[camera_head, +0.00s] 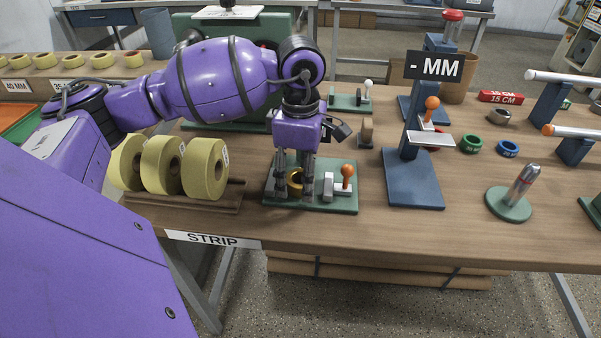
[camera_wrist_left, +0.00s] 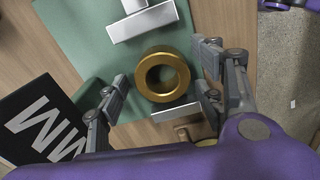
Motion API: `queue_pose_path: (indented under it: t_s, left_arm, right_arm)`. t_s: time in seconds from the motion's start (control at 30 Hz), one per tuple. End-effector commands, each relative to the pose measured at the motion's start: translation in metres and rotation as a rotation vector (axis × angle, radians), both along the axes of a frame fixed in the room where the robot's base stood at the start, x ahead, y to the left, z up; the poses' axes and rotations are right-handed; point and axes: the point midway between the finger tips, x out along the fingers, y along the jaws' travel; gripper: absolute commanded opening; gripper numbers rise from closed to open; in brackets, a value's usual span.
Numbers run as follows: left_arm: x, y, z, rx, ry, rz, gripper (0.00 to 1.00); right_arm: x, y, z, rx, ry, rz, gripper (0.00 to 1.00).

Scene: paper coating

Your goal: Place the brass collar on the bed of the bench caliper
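The brass collar (camera_head: 294,186) is between the fingers of my left gripper (camera_head: 294,194), over the green bench caliper (camera_head: 335,202) with its grey jaw and orange-knobbed lever. In the left wrist view, the collar (camera_wrist_left: 162,97) appears as a gold ring, hole facing the camera, between a pale T-shaped jaw (camera_wrist_left: 143,22) and a grey block (camera_wrist_left: 176,112). The gripper fingers stand on either side of it with visible gaps, so the gripper is open. The collar appears to rest on the caliper's green bed (camera_wrist_left: 80,35). My right gripper is not in view.
Yellow tape rolls (camera_head: 205,168) stand on a wooden rack to the left. A blue stand with a "- MM" sign (camera_head: 434,66) is to the right of the caliper. A green-based post (camera_head: 508,203) stands farther right. The table's front edge is close to the caliper.

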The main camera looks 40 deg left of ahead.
Motion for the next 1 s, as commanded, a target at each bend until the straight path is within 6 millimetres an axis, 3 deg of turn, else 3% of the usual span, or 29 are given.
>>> queue_pose_path:
  t_s: [0.2,0.33,0.8,1.0]
  left_arm:
    - [0.0,0.0,0.002,0.0,0.0,0.0,0.62]
    - [0.001,0.0,0.013,0.0,-0.003,0.0,0.62]
    - [0.001,0.0,0.105,0.0,-0.003,0.001,0.62]
    - [0.0,0.0,0.122,0.0,0.0,0.001,0.62]
  right_arm:
    - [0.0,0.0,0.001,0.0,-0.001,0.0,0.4]
    - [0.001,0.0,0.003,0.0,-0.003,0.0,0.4]
    - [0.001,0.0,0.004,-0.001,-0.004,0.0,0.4]
    - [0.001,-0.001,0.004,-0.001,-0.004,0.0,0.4]
